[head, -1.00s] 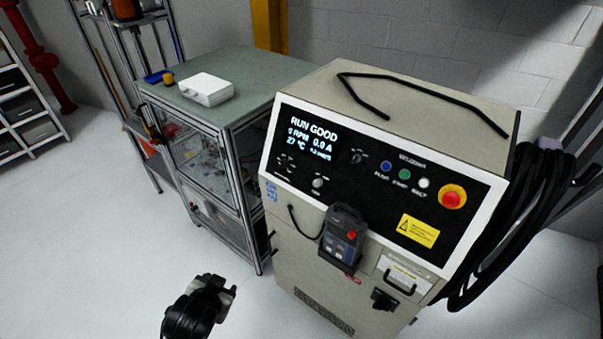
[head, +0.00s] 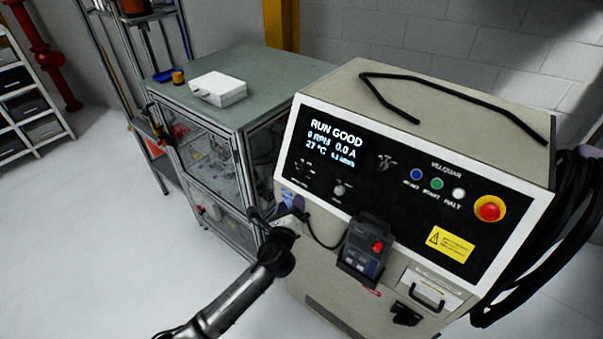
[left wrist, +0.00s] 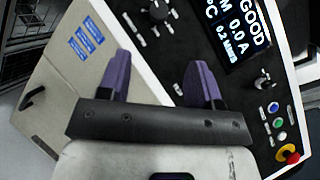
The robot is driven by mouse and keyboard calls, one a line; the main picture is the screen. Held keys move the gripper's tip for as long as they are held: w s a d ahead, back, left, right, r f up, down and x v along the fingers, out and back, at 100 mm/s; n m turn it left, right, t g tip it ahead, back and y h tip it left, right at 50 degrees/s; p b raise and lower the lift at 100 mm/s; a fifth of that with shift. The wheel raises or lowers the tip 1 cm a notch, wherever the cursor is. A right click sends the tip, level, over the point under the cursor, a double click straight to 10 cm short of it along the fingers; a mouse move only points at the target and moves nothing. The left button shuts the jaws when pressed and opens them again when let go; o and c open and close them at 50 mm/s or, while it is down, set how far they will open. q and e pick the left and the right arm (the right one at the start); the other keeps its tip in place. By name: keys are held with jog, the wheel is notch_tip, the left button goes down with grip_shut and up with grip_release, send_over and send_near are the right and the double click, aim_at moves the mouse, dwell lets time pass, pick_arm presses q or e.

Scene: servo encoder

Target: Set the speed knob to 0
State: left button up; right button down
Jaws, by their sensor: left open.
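The control panel (head: 400,195) has a silver round knob (head: 340,190) below the display and a dark selector (head: 385,163) to the display's right. Their labels are too small to read, so I cannot tell which is the speed knob. My left gripper (head: 291,203) is open and empty, at the panel's lower left edge, left of the silver knob. In the left wrist view its purple fingers (left wrist: 160,72) stand apart before the cabinet front. The dark selector (left wrist: 263,80) lies right of them. The silver knob (left wrist: 178,88) is barely visible beside the right finger. My right gripper is not in view.
The display (head: 333,142) reads RUN GOOD. A black pendant (head: 366,247) with a red button hangs below the panel, its cable near my left gripper. A red stop button (head: 489,208) is at the panel's right. A glass-sided bench (head: 275,80) stands left.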

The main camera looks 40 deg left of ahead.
aim_at(300, 170)
pick_arm(q)
jog(key=x, duration=1.2)
jog(key=shift+a, duration=0.1)
jog(key=shift+x, duration=0.85)
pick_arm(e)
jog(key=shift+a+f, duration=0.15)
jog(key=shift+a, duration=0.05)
pick_arm(q)
jog(key=shift+c, duration=0.4)
jog(key=c, duration=0.8)
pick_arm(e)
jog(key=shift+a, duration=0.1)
